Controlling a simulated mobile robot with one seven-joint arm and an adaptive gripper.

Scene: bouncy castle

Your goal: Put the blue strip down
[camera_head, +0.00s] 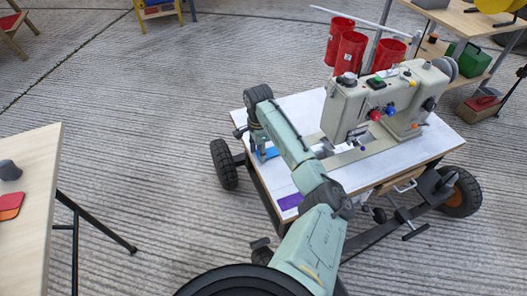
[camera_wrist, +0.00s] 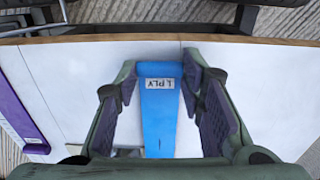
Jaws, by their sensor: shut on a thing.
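The blue strip (camera_wrist: 159,122) lies between the fingers of my gripper (camera_wrist: 158,72) in the wrist view. A small label reading "1 PLY" sits near its far end. My gripper is shut on the strip, over the white top of the sewing table (camera_wrist: 72,75). I cannot tell whether the strip touches the tabletop. In the head view a bit of the blue strip (camera_head: 267,154) shows at the table's left side, beside my arm, which hides part of it.
A purple strip (camera_head: 290,201) lies on the tabletop near its front edge. A sewing machine (camera_head: 385,105) with red spools (camera_head: 350,50) stands behind my arm. A wooden table (camera_head: 35,180) with red and grey items is at the left. Concrete floor lies between.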

